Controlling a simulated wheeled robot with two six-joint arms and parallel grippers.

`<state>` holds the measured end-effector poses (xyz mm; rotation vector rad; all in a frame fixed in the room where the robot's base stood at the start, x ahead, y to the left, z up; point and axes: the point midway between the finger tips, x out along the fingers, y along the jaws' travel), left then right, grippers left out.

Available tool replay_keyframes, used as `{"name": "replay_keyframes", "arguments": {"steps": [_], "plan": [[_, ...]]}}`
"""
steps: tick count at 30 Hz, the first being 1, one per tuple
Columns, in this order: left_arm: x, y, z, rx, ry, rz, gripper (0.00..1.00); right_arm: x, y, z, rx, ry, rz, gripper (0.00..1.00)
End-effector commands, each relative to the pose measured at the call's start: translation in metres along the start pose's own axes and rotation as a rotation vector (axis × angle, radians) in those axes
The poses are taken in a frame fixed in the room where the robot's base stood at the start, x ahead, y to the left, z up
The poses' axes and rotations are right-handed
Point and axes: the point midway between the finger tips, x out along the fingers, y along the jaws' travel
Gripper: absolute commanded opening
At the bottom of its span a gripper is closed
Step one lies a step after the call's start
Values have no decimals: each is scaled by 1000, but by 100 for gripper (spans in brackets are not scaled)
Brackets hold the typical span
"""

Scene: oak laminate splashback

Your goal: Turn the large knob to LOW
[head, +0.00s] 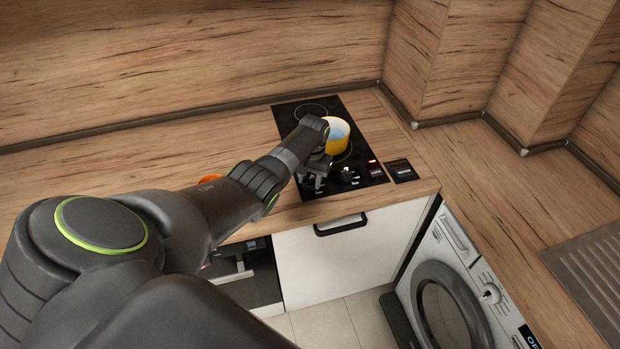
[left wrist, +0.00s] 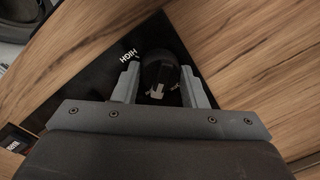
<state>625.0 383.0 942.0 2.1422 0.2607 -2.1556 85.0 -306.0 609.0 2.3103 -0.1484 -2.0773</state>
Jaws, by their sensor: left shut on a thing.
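The large knob (left wrist: 158,72) is a black round knob on the dark hob panel, seen in the left wrist view. My left gripper (left wrist: 160,88) is shut on it, with one grey finger at each side. White letters HIGH stand on the panel just up and left of the knob. No LOW label can be read. In the head view my left gripper (head: 314,180) is at the front left of the black hob (head: 292,118) and hides the knob it holds. Another knob (head: 348,174) shows to its right. My right gripper is not in view.
A red light shows at the hob's right. An orange thing (head: 209,178) is partly hidden behind my left arm. A washing machine (head: 447,300) stands at the right.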

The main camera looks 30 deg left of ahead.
Motion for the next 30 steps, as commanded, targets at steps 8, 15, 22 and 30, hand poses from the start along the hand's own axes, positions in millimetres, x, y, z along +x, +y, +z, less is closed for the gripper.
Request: {"name": "replay_keyframes", "arguments": {"steps": [8,15,22,30], "plan": [[-1,0,-1,-1,3,-1,41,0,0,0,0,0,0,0],[0,0,-1,-2,2,-1,60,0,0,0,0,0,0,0],[-2,0,0,-2,1,0,60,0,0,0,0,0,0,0],[-27,0,-1,-1,3,-1,60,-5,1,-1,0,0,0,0]]}}
